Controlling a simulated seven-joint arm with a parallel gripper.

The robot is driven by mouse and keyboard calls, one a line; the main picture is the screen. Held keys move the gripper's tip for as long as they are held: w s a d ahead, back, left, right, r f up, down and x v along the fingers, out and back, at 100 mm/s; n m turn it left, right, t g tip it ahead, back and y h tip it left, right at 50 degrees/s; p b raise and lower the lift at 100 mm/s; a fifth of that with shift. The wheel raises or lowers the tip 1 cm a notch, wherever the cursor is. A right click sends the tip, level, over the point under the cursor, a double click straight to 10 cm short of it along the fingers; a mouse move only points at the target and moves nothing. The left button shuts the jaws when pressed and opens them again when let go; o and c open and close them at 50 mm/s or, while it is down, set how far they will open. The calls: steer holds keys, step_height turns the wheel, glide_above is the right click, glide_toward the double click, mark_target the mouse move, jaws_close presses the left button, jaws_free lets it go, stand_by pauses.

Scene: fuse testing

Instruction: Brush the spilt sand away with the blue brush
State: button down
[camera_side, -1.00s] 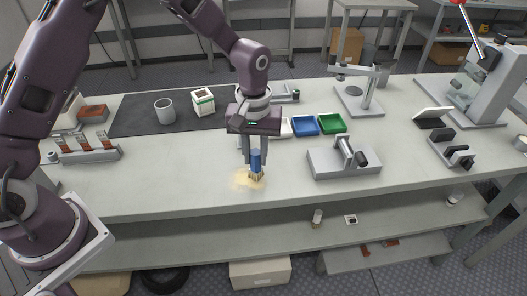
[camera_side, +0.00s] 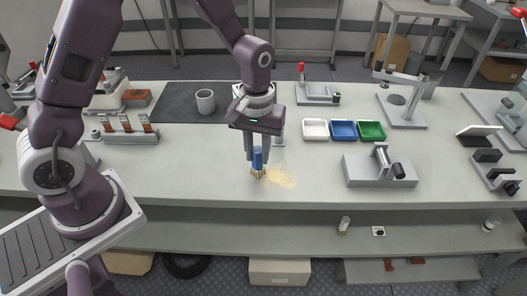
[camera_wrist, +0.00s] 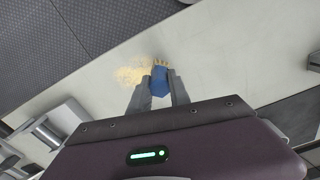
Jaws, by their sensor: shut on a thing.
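My gripper (camera_side: 257,158) is shut on the blue brush (camera_side: 257,159), which it holds upright with its tan bristles down at the bench top. The spilt sand (camera_side: 281,177) is a thin pale-yellow patch on the grey bench, just right of the bristles in the side view. In the wrist view the blue brush (camera_wrist: 160,82) sits between my two fingers (camera_wrist: 158,92), and the sand (camera_wrist: 133,73) lies to its left. Whether the bristles press on the bench cannot be told.
White (camera_side: 316,130), blue (camera_side: 343,130) and green (camera_side: 371,130) trays stand behind and right. A grey fixture (camera_side: 380,169) stands to the right, a tube rack (camera_side: 128,133) to the left. A grey cup (camera_side: 205,101) stands on the dark mat (camera_side: 172,103). The front bench edge is near.

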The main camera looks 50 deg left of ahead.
steer(key=shift+r, duration=3.15)
